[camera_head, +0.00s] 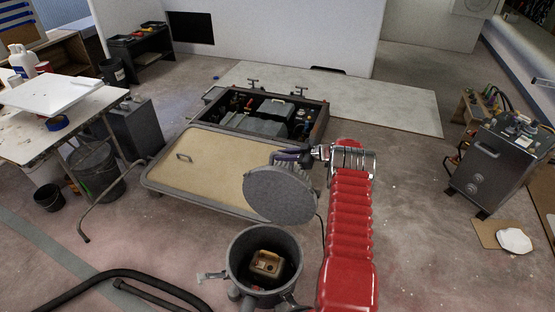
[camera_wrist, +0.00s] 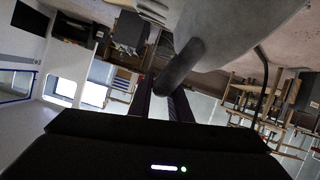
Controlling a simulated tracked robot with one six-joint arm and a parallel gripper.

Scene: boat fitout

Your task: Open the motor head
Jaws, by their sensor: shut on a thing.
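The motor head is a grey round pot (camera_head: 236,262) at the bottom middle of the head view. Its round grey lid (camera_head: 280,197) is tilted up, away from the pot's mouth. Inside the open pot sits a small beige and red part (camera_head: 267,262). My gripper (camera_head: 296,156) is at the top edge of the lid. In the wrist view my gripper (camera_wrist: 168,104) is shut on a dark grey handle (camera_wrist: 181,67) that sticks out from the lid (camera_wrist: 225,30).
A beige hatch panel (camera_head: 210,165) lies behind the pot, with an open engine box (camera_head: 318,122) beyond it. A table (camera_head: 60,135) stands at left, a grey metal unit (camera_head: 492,165) at right. Black curved tubing (camera_head: 110,278) lies at front left.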

